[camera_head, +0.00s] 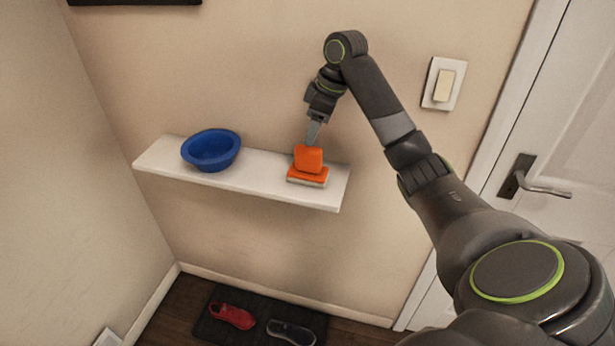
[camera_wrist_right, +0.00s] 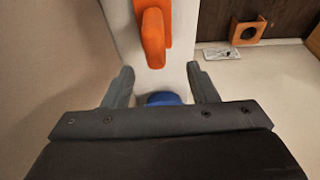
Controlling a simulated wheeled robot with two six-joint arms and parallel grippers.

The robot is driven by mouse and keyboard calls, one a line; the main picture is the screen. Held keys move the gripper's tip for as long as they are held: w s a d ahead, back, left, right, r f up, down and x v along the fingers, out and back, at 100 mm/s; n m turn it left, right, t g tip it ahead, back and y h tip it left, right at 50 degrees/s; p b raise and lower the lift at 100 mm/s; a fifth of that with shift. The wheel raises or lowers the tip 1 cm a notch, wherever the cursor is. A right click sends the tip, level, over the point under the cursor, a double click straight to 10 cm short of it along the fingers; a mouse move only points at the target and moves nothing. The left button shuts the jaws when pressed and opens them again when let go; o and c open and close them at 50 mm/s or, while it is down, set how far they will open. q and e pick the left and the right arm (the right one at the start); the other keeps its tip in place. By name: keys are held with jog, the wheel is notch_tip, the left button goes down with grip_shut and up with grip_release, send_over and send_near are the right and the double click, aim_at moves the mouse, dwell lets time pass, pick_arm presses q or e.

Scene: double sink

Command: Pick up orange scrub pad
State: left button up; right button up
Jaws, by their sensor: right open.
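The orange scrub pad (camera_head: 308,160) sits on the white wall shelf (camera_head: 240,188), near its right end. It has a raised orange grip above an orange base with a pale grey underside. My right gripper (camera_head: 312,136) comes from above, with its fingers just over the top of the pad. In the right wrist view the two fingers (camera_wrist_right: 162,86) are spread apart with nothing between them. The orange pad (camera_wrist_right: 153,38) shows there beyond the fingertips, at the top of the picture. I cannot tell whether a finger touches it. My left gripper is not in view.
A blue bowl (camera_head: 211,150) stands on the left part of the shelf, with bare shelf between it and the pad. The wall is close behind. A light switch (camera_head: 443,84) and a door handle (camera_head: 535,180) are at right. Shoes lie on a dark mat (camera_head: 258,318) below.

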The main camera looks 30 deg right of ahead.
aim_at(306, 156)
jog(key=b+x, duration=0.2)
jog(key=x, duration=0.1)
jog(key=shift+s+f+b, duration=0.1)
jog(key=shift+f+b, duration=0.2)
jog(key=shift+b, duration=0.05)
jog(key=shift+a+f, duration=0.1)
jog(key=shift+f, duration=0.2)
jog(key=shift+w+f+b, duration=0.25)
jog(key=shift+f+b, duration=0.1)
jog(key=shift+b, duration=0.2)
jog(key=shift+f, duration=0.3)
jog(key=x, duration=0.4)
jog(key=shift+w+d+f, duration=0.2)
jog(key=shift+f, duration=0.05)
jog(key=c, duration=1.1)
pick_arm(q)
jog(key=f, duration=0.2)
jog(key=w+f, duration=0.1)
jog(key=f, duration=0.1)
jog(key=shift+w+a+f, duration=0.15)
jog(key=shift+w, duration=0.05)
pick_arm(e)
jog(key=shift+r, duration=0.15)
